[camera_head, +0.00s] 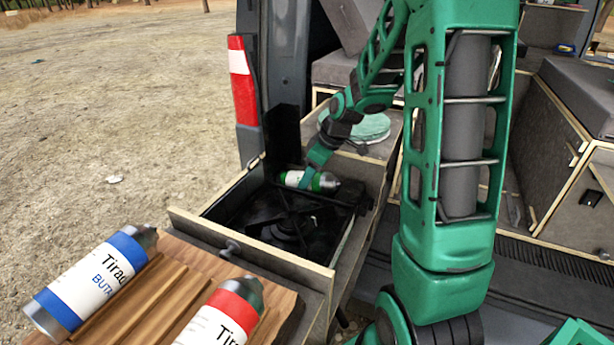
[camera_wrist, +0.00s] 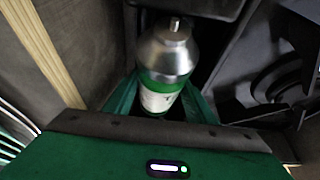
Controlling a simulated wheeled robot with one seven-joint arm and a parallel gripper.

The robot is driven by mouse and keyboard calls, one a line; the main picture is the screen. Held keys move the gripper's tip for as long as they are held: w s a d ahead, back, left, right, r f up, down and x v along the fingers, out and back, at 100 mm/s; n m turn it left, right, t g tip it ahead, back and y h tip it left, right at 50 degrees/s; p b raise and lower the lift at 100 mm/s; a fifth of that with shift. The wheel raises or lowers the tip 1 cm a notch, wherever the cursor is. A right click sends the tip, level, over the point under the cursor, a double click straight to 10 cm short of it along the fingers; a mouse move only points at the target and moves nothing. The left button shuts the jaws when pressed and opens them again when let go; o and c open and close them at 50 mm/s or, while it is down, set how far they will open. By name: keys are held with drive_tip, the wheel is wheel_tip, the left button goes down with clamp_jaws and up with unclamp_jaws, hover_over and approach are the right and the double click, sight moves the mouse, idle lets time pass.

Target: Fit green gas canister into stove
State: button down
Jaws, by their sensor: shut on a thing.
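The green gas canister (camera_head: 310,180) is white with green bands and a metal top. It lies on its side over the right rear of the black stove (camera_head: 232,214), its metal end to the right. My gripper (camera_head: 313,172) reaches down from behind and is shut on the canister. In the wrist view, the canister (camera_wrist: 165,75) sits between the green fingers (camera_wrist: 158,100), its metal nozzle toward the top of the picture. A dark compartment shows behind it. Whether the canister touches the stove is unclear.
The stove stands in a pulled-out wooden drawer (camera_head: 262,255). A blue-banded canister (camera_head: 90,282) and a red-banded canister (camera_head: 224,315) lie on a grooved wooden board (camera_head: 150,296) in front. A round green item (camera_head: 369,128) sits on the counter behind.

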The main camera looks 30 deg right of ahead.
drive_tip(key=shift+f, duration=1.15)
drive_tip(key=c, duration=0.7)
unclamp_jaws()
drive_tip(key=shift+d+r, duration=0.15)
drive_tip(key=shift+r, duration=0.15)
drive_tip(key=v, duration=1)
drive_tip(key=shift+s+a+r, duration=0.15)
drive_tip(key=shift+a, duration=0.05)
